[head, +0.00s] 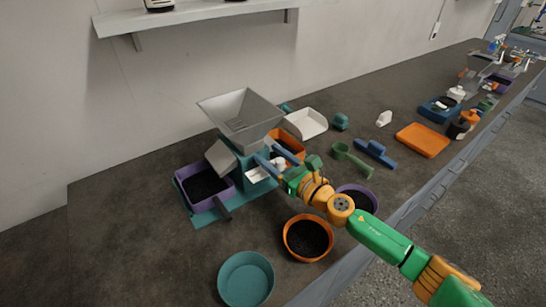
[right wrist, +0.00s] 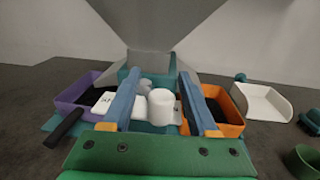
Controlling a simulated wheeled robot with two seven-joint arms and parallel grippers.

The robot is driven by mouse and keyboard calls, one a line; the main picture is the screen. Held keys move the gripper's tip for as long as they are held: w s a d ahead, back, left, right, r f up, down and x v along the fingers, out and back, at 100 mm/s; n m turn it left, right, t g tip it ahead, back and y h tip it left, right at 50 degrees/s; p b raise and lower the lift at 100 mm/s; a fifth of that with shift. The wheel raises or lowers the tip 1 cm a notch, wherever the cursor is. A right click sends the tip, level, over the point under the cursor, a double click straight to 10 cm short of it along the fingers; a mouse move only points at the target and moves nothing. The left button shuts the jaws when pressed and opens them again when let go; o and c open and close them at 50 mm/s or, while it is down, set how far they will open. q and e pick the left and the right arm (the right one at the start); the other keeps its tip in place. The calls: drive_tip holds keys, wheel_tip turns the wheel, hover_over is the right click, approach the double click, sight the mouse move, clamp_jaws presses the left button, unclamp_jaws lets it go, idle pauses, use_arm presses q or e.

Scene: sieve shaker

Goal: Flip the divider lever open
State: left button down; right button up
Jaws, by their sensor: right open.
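The sieve shaker has a grey hopper (head: 241,117) on a teal body, also seen in the right wrist view (right wrist: 160,25). A white part with an upright round knob (right wrist: 162,101), seemingly the divider lever, is at the front of the body; it shows partly in the head view (head: 257,174). My right gripper (head: 275,159) is open in front of the shaker. In the right wrist view its blue fingers (right wrist: 160,100) stand on both sides of the knob, with gaps; I cannot tell the depth between them. My left gripper is not in view.
A purple bin (head: 181,176) with dark grains is left of the shaker, an orange bin (head: 298,137) right. A black handle (right wrist: 65,128) sticks out at the front left. An orange bowl (head: 288,246), teal bowl (head: 246,281) and purple bowl (head: 371,196) stand near the arm.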

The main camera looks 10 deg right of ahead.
sight(283, 166)
drive_tip(key=b+v, duration=0.1)
drive_tip(key=v, duration=0.5)
drive_tip(key=shift+s+d+f, duration=0.15)
drive_tip(key=shift+s, duration=0.05)
drive_tip(key=shift+s+d, duration=0.1)
drive_tip(key=shift+s, duration=0.2)
